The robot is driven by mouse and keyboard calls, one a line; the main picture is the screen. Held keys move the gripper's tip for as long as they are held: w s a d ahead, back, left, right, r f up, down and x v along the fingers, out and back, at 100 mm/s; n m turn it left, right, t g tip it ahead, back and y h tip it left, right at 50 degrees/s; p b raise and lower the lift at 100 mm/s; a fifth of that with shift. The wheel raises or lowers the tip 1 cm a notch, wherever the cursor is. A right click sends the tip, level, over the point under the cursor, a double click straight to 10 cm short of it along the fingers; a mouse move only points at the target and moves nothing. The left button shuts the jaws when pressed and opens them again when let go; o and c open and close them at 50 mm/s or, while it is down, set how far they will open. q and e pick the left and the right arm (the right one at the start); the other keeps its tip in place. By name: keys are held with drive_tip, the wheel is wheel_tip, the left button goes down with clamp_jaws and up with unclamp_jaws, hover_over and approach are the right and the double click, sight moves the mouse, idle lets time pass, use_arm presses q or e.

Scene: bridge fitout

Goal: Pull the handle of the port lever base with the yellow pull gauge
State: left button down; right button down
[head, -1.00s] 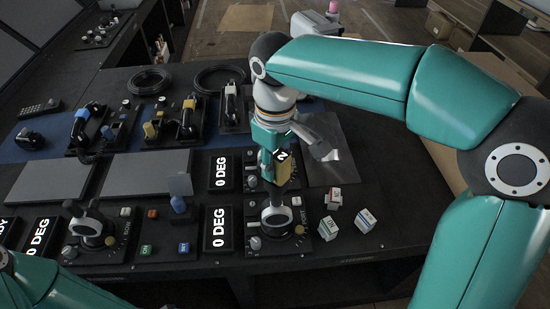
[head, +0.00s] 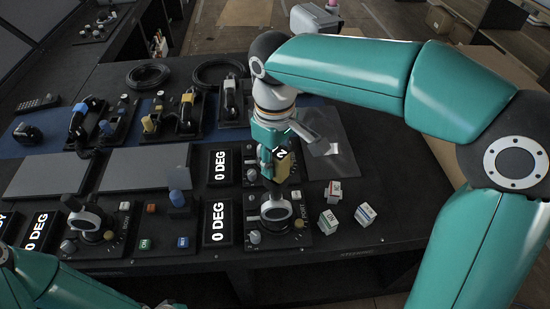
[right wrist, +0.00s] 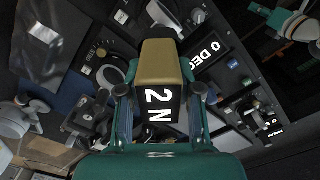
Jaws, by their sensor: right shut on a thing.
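The yellow pull gauge (head: 284,166) is between the fingers of my right gripper (head: 271,158), which is shut on it. In the right wrist view the gauge (right wrist: 160,62) shows a dark display reading "2 N". Its lower end is just above the lever base (head: 277,214) at the right of the console, with a pale ring at its pivot. The handle is mostly hidden behind gauge and gripper; I cannot tell whether they touch. A similar lever base (head: 92,226) stands at the left. I cannot read which is port. My left gripper is out of sight.
Two "0 DEG" displays (head: 213,222) stand left of the right lever base. Several small white blocks (head: 328,222) lie to its right. A blue knob (head: 177,198) stands between the lever bases. Handsets and coiled cables (head: 149,80) lie behind. A clear sheet (head: 330,160) lies right of the gripper.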

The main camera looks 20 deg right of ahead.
drive_tip(key=shift+f, duration=0.15)
idle(0.4)
drive_tip(key=shift+f+b, duration=1)
drive_tip(key=shift+f, duration=0.25)
drive_tip(key=shift+f, duration=0.15)
drive_tip(key=shift+w+a, duration=0.25)
drive_tip(key=shift+a, duration=0.65)
drive_tip(key=shift+s+d, duration=0.2)
drive_tip(key=shift+d, duration=0.65)
drive_tip(key=shift+a+p, duration=0.15)
drive_tip(key=shift+p, duration=0.15)
idle(0.7)
drive_tip(key=shift+r+p, duration=3.15)
drive_tip(key=shift+r, duration=0.4)
drive_tip(key=shift+w+f, duration=0.1)
